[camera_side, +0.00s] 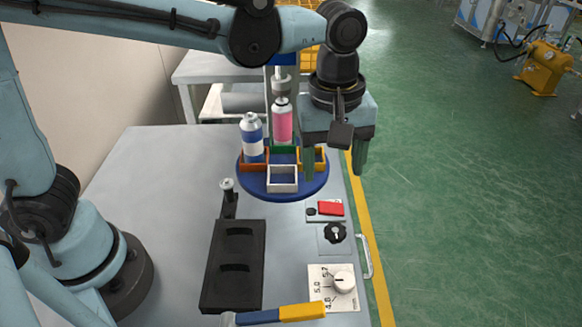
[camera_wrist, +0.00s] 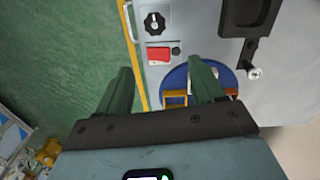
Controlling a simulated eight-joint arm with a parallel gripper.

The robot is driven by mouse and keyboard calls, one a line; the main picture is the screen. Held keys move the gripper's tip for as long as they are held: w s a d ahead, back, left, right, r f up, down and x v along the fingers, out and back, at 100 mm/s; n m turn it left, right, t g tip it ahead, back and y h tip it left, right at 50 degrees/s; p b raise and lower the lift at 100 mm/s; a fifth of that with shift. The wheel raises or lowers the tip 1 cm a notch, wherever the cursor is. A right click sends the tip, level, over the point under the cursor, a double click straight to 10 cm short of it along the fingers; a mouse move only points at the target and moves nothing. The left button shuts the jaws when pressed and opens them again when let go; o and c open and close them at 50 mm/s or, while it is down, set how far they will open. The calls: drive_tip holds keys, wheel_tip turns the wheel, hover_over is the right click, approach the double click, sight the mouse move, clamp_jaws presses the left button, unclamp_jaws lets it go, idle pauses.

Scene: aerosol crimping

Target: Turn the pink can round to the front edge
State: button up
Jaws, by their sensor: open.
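The pink can (camera_side: 282,122) stands upright in the green holder (camera_side: 284,149) at the back of the blue turntable (camera_side: 271,191), under a crimping head (camera_side: 281,86). A blue-and-white can (camera_side: 252,138) stands in the orange-red holder (camera_side: 246,166) on the left. The yellow holder (camera_side: 321,157) on the right and the white holder (camera_side: 283,187) at the front look empty. My gripper (camera_side: 334,173) is open and empty at the turntable's right edge, one finger near the yellow holder. In the wrist view, my gripper (camera_wrist: 160,65) partly covers the turntable (camera_wrist: 176,76); the pink can does not show there.
A red button (camera_side: 331,208), a black knob (camera_side: 335,233) and a white dial (camera_side: 342,281) line the table's right side. A black tray (camera_side: 233,266) and a blue-yellow handle (camera_side: 280,314) lie in front.

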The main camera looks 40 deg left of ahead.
sight(335, 230)
drive_tip(key=shift+n+g, duration=0.3)
drive_tip(key=shift+n, duration=0.2)
drive_tip(key=f, duration=0.4)
drive_tip(key=d+f, duration=0.1)
drive_tip(key=f, duration=0.3)
drive_tip(key=d+f, duration=0.1)
drive_tip(key=f, duration=0.3)
drive_tip(key=shift+s+d+f, duration=0.1)
drive_tip(key=shift+d+f, duration=0.1)
drive_tip(key=shift+f, duration=0.2)
drive_tip(key=c, duration=1.1)
